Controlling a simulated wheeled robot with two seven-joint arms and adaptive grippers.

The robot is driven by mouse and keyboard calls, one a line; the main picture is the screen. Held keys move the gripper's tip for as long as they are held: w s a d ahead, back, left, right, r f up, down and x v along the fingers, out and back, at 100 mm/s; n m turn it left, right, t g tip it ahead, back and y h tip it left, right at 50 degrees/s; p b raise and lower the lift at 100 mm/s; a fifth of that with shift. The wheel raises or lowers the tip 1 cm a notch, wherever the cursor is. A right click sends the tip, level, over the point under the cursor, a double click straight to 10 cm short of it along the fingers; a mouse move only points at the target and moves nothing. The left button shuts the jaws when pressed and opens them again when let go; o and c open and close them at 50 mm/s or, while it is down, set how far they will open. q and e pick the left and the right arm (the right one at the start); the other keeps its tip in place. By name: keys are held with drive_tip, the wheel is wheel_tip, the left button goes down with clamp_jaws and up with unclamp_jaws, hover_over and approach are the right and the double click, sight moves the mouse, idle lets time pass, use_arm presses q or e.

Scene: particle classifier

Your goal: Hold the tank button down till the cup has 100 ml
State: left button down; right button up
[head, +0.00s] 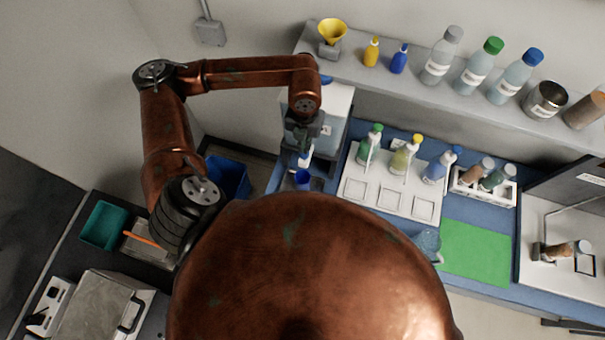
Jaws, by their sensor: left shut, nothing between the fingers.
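The tank (335,98), a box with a pale top and a bluish clear front, stands against the back shelf left of centre. A small blue cup (303,180) stands below its front, on a dark stand. My left gripper (303,147) points down in front of the tank, above the cup, and is shut with nothing in it. The gripper and wrist cover part of the tank's front. The button is hidden or too small to make out, so I cannot tell whether the gripper touches it. The cup's liquid level cannot be read. My right gripper is out of view.
A white tray (354,192) with several spray bottles stands right of the tank. A green mat (475,252) lies farther right. The back shelf (420,92) holds a yellow funnel (332,31) and bottles. A blue bin (228,178) is left of the cup.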

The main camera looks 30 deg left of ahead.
use_arm(q)
drive_tip(key=shift+f, duration=0.15)
drive_tip(key=shift+f+b, duration=1.55)
drive_tip(key=shift+r, duration=0.1)
idle(0.6)
drive_tip(key=shift+r+p, duration=1.6)
drive_tip(key=shift+r, duration=1.95)
